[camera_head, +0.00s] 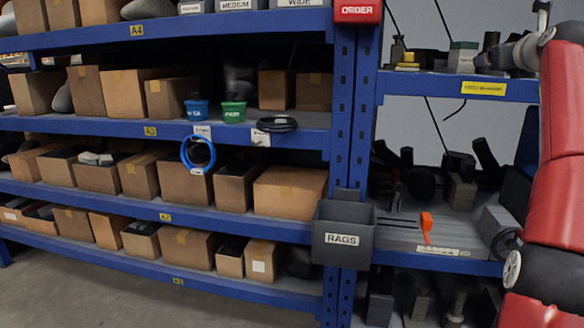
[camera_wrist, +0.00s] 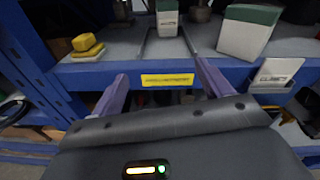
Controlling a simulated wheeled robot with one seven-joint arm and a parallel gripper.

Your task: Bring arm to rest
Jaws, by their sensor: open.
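My gripper (camera_wrist: 160,84) is open and empty in the wrist view, with its two purple-grey fingers apart. It faces the edge of a blue shelf (camera_wrist: 130,72) with a yellow label (camera_wrist: 167,80) between the fingers. My red arm rises along the right side of the head view and bends toward the upper right shelf. The fingers cannot be made out clearly there. No drag chain can be made out in either view.
A yellow block (camera_wrist: 85,44) and green-topped white boxes (camera_wrist: 248,30) stand on the shelf before my gripper. A blue rack post (camera_head: 350,120) carries a grey rags bin (camera_head: 343,218). An orange-handled item (camera_head: 427,226) lies on the lower right shelf. Cardboard boxes fill the left shelves.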

